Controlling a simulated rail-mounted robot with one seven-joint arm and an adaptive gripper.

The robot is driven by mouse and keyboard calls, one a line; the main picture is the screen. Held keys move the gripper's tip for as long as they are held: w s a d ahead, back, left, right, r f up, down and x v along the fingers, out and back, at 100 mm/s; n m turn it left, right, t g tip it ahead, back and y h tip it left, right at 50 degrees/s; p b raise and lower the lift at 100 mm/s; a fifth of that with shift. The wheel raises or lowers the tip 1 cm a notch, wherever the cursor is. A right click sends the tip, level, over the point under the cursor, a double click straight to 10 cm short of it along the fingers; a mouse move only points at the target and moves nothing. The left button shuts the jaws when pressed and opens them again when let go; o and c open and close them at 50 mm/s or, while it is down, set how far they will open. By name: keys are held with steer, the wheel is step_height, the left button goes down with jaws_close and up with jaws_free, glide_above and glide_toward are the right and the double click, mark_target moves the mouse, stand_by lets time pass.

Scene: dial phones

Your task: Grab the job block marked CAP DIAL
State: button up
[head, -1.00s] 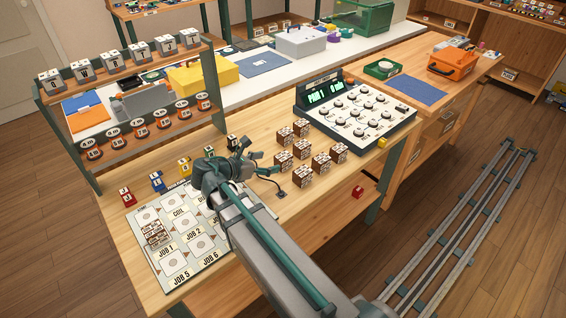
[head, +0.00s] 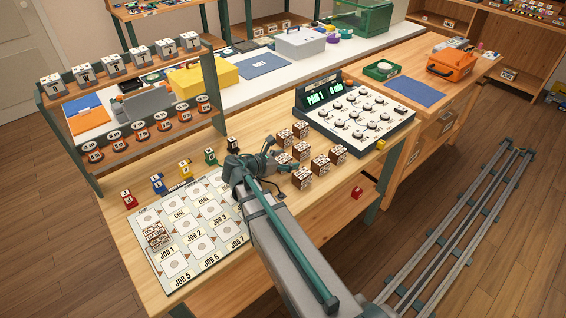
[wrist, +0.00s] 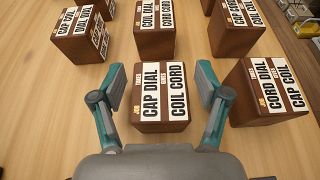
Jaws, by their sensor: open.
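In the wrist view a brown block with a white label reading CAP DIAL and COIL CORD (wrist: 161,95) stands between the fingers of my gripper (wrist: 162,78). The fingers are open, one on each side of the block, with gaps showing; I cannot tell how far down its sides they reach. In the head view my gripper (head: 277,156) is at the left edge of the group of brown blocks and partly hides the nearest ones. Labels are too small to read there.
Other brown blocks stand close by in the wrist view: one at right reads CORD DIAL and CAP COIL (wrist: 266,90), others at upper left (wrist: 80,35) and top middle (wrist: 154,30). A dial panel (head: 360,115) stands behind. The job board (head: 190,235) lies at left.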

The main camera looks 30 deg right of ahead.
steer(key=c, duration=1.3)
steer(key=shift+r, duration=0.15)
steer(key=shift+r, duration=0.5)
steer(key=s+d+r+b, duration=0.1)
steer(key=s+r+b, duration=0.1)
steer(key=r, duration=0.1)
steer(key=s+d+r+b, duration=0.2)
steer(key=s+r, duration=0.1)
steer(key=s+d+r+b, duration=0.2)
steer(key=s+r, duration=0.1)
steer(key=shift+d+b, duration=0.25)
steer(key=shift+b, duration=0.1)
